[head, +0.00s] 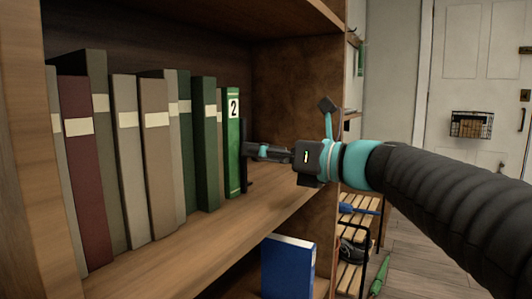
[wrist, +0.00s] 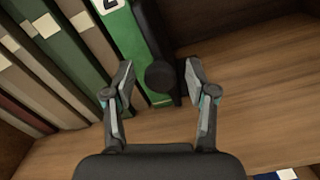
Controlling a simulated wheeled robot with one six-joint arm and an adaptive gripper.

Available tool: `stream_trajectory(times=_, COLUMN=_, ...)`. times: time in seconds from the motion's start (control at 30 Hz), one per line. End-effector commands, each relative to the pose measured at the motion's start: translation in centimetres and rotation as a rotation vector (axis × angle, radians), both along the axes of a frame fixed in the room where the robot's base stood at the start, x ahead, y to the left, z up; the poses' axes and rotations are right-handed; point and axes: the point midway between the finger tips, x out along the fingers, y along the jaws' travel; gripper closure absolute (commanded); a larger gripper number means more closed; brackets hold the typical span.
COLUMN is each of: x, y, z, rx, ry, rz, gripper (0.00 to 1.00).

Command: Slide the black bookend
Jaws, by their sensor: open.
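The black bookend (head: 247,160) stands upright on the wooden shelf against the right end of the row of books. The green book marked 2 (head: 232,140) is beside it on its left. In the wrist view the bookend (wrist: 150,35) shows as a dark upright plate with a round black knob (wrist: 160,77) low at its front. My gripper (head: 256,150) reaches in from the right at the bookend. In the wrist view its fingers are open, one on each side of the knob (wrist: 158,72). The left finger overlaps the green book; I cannot tell whether either finger touches anything.
Several more books (head: 150,140) fill the shelf to the left. The shelf board (wrist: 250,95) right of the bookend is bare up to the side panel (head: 290,85). A blue book (head: 288,268) stands on the shelf below. A slatted rack (head: 352,240) stands beyond the bookcase.

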Motion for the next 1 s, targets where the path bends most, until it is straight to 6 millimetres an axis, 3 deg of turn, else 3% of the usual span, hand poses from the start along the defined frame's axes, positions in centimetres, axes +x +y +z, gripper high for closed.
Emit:
stream_trajectory(times=0.6, x=-4.2, y=-8.4, z=0.0, rx=-0.001, ry=0.0, rz=-0.003, gripper=0.43)
stream_trajectory(times=1.0, x=-5.0, y=-9.7, z=0.0, rx=-0.001, ry=0.0, rz=0.001, gripper=0.43)
